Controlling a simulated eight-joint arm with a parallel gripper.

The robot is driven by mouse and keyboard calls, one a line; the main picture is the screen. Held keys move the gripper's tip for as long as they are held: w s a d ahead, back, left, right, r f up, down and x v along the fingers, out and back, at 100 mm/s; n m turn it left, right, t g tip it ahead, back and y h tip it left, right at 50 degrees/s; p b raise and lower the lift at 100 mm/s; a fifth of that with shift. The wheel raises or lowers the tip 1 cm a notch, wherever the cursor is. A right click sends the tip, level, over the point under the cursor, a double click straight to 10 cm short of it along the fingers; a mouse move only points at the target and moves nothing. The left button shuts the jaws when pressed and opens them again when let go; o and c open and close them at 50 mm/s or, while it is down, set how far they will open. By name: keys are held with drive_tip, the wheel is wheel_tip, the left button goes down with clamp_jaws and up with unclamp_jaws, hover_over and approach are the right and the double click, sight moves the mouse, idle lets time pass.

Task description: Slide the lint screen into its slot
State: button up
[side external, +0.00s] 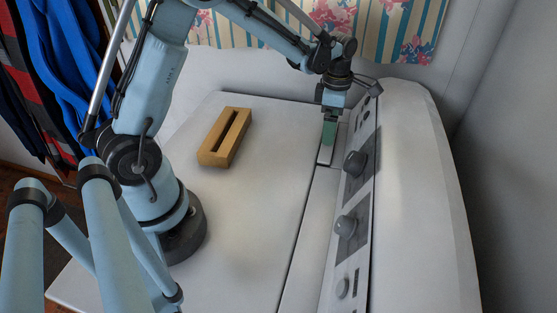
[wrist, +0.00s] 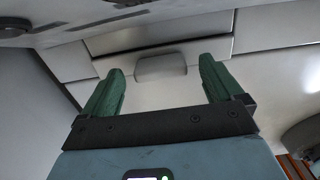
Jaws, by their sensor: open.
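The lint screen appears as a pale plate (side external: 325,155) at the strip between the washer's flat top and its control panel, below my gripper in the side view. In the wrist view, a grey rounded tab (wrist: 161,68), which looks like its handle, lies ahead of the fingers. My gripper (side external: 329,138) points down over this spot. Its two green fingers stand apart in the wrist view (wrist: 160,78), one on each side of the tab, with nothing held. The slot's opening is hidden, and how deep the screen sits cannot be told.
A wooden block (side external: 212,157) with an empty long groove stands on the white washer top (side external: 240,215). The control panel (side external: 350,195) with several knobs rises just right of my gripper. The middle and front of the top are clear.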

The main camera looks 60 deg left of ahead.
wheel_tip(320, 180, up, 10)
drive_tip(key=f, duration=0.1)
drive_tip(key=s+d+r+m+t, duration=0.1)
drive_tip(key=s+d+m+t, duration=0.2)
drive_tip(key=s+m, duration=0.4)
drive_tip(key=s+d+r+m+t, duration=0.1)
drive_tip(key=s+d+m+t, duration=0.2)
drive_tip(key=m, duration=1.7)
drive_tip(key=shift+s+d+t, duration=0.25)
drive_tip(key=shift+s+t, duration=0.35)
drive_tip(key=shift+s, duration=1.8)
